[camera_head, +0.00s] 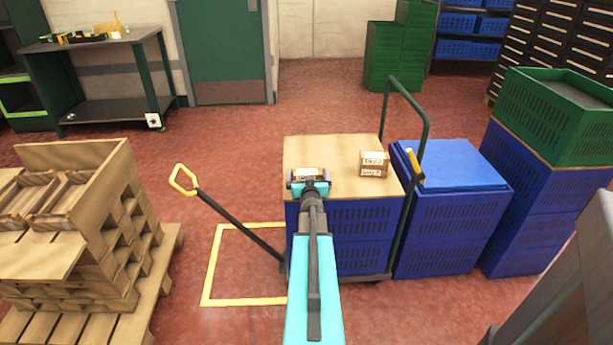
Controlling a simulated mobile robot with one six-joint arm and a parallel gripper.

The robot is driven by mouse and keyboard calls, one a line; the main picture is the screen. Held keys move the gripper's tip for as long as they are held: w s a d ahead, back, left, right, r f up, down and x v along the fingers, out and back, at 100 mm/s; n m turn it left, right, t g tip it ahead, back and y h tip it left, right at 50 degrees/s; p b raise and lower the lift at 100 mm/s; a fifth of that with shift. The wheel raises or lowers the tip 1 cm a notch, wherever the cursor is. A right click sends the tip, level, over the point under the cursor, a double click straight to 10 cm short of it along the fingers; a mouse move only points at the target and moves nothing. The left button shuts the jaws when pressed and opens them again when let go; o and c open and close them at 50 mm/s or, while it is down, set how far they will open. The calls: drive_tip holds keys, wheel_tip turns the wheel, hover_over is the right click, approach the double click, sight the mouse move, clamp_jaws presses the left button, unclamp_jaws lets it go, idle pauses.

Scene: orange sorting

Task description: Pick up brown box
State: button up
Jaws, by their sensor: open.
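A small brown box (373,164) with printed labels stands upright on the tan board (335,147) that tops a cart of blue crates. It is near the right side of the board. My gripper (308,174) is over the left part of the same board, to the left of the brown box and apart from it. It is open. My turquoise arm reaches up from the bottom of the view and hides part of the board's front edge. Something whitish shows at the gripper's far side, too small to tell what it is.
The cart has a dark green push handle (425,125) just right of the box. Blue crates (447,215) stand close on the right, with a green crate (560,118) beyond. A pallet of wooden trays (90,225) is at left, a yellow-handled bar (183,179) between.

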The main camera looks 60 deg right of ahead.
drive_tip(key=shift+c, duration=0.3)
drive_tip(key=c, duration=0.9)
drive_tip(key=shift+c, duration=0.2)
